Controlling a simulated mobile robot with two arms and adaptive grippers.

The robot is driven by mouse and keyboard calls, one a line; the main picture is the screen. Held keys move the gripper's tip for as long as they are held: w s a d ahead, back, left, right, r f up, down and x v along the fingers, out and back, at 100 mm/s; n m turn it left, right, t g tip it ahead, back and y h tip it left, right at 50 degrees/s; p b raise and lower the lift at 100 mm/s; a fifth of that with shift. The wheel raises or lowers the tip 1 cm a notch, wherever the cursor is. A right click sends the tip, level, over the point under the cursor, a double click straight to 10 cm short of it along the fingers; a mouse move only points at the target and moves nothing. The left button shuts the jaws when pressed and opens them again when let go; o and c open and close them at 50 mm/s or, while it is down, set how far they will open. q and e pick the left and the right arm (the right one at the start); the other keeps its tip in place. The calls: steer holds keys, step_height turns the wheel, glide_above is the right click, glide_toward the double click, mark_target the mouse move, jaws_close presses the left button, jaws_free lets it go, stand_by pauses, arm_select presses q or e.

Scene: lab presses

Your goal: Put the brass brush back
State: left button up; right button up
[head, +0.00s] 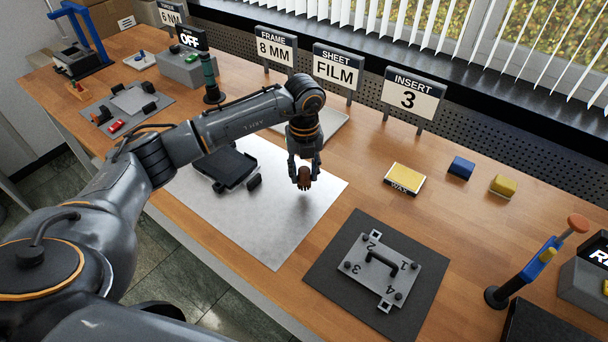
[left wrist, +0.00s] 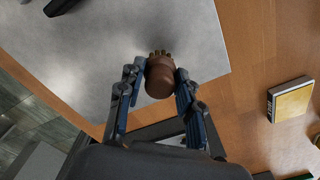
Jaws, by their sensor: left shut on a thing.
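The brass brush (head: 304,180) has a rounded brown body and a tuft of brass-coloured bristles. My left gripper (head: 303,173) is shut on its body and points down near the right part of a pale metal sheet (head: 250,220) on the bench. In the left wrist view the brush (left wrist: 160,78) sits between the two fingers, its bristles facing the top of the picture, with the sheet (left wrist: 110,50) behind it. I cannot tell how far above the sheet it is. My right gripper is not in view.
A black tray-like device (head: 228,167) stands on the sheet. A dark mat (head: 325,250) with a numbered, handled plate (head: 392,265) lies in front. A wax block (head: 404,181), a blue block (head: 461,167) and a yellow block (head: 503,186) lie right. Label signs (head: 338,68) line the back.

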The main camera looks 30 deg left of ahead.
mark_target(304, 169)
arm_select(q)
steer(key=shift+f+p, duration=0.3)
steer(key=shift+f, duration=0.9)
steer(key=o, duration=1.1)
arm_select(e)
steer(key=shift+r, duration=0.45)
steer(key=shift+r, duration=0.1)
arm_select(q)
steer(key=shift+r, duration=0.25)
step_height(304, 169, up, 10)
steer(key=b, duration=0.3)
steer(key=shift+r, duration=0.9)
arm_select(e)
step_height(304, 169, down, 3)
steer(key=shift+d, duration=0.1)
